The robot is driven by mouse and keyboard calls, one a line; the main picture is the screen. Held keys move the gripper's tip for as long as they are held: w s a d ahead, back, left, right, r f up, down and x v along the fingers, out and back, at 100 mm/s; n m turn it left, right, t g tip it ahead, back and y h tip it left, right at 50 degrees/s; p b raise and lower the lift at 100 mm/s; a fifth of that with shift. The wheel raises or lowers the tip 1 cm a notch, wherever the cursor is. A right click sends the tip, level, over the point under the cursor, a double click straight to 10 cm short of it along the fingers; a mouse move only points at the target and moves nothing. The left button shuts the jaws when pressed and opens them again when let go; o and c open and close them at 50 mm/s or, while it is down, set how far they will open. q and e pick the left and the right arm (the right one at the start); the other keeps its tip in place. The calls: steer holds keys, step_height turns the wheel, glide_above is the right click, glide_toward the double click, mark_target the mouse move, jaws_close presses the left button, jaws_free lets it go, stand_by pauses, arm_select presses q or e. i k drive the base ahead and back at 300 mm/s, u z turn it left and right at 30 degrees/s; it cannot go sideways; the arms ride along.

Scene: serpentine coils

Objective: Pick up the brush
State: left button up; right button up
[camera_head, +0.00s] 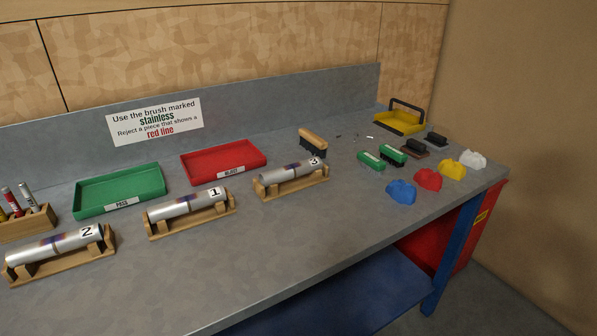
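Several brush-like blocks lie on the right half of the grey bench. One brush (313,140) has a tan wooden back and dark bristles, and stands behind the tube marked 3. Two green blocks with pale labels, a nearer one (371,161) and a farther one (393,154), lie to its right. The label text is too small to read. A brown and black block (415,149) and a black block (437,138) lie farther right. Neither of my grippers is in view.
Metal tubes marked 2 (62,243), 1 (190,204) and 3 (290,172) rest in wooden cradles. Coloured lumps, including blue (401,191), line the right edge. The front bench strip is clear.

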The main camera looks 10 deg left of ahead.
mark_target(376, 166)
steer(key=z, duration=1.4)
steer(key=i, duration=3.95)
steer(key=u, duration=4.85)
